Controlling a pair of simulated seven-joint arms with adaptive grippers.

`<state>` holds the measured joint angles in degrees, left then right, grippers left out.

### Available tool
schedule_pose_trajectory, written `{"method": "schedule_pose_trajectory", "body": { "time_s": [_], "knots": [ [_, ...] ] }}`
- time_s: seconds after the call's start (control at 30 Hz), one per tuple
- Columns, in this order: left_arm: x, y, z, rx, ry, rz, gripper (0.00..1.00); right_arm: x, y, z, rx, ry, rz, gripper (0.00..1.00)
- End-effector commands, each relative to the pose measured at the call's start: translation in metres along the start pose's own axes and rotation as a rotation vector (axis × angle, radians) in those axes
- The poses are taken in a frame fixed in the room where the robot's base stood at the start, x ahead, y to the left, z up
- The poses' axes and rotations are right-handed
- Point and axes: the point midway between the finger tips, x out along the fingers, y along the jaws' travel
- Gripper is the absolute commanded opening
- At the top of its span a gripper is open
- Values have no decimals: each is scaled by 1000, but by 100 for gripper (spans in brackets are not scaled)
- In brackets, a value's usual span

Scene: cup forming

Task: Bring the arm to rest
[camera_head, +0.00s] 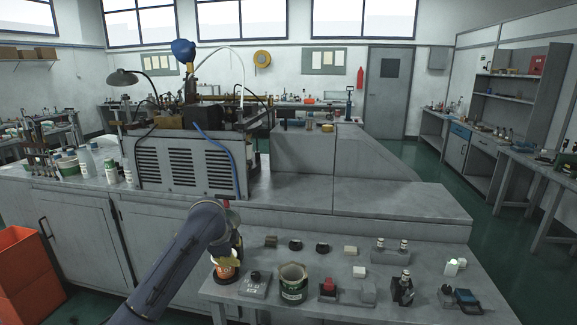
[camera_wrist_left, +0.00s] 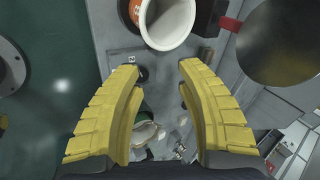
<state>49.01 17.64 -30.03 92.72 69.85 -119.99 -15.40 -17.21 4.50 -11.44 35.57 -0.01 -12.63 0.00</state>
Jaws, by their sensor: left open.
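My left arm comes in from the lower left in the head view, and its yellow-fingered left gripper (camera_head: 236,246) is at the left end of the front table (camera_head: 330,312). In the left wrist view the left gripper (camera_wrist_left: 159,70) has its two yellow fingers wide apart with nothing between their tips. An orange cup (camera_head: 226,270) with a pale rim is just below the gripper in the head view. In the left wrist view a white-lined orange cup (camera_wrist_left: 166,20) is beyond the fingertips at the top edge. My right gripper is not in view.
A green can (camera_head: 293,284) stands on the table right of the cup, with a grey block-like item (camera_head: 255,284) between them. Several small parts and a red-topped piece (camera_head: 328,287) lie further right. A grey louvred machine (camera_head: 185,165) stands behind on the long bench (camera_head: 400,203).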

Motion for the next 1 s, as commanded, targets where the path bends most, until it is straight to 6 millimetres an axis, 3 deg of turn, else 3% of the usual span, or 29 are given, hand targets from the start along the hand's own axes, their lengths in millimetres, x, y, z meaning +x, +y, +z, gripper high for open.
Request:
{"method": "schedule_pose_trajectory", "body": {
  "time_s": [0.03, 0.2, 0.5, 0.77, 1.0],
  "knots": [
    [14, 23, -2, -22, 4, 1, 36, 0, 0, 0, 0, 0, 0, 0],
    [43, 84, 1, -111, 3, -19, 36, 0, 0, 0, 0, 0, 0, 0],
    [68, 192, 17, -286, -21, -65, 36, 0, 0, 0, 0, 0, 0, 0],
    [63, 284, 45, -443, -74, -117, 36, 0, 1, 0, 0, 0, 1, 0],
    [36, 364, 79, -581, -156, -175, 36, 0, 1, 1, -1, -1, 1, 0]
  ]
}}
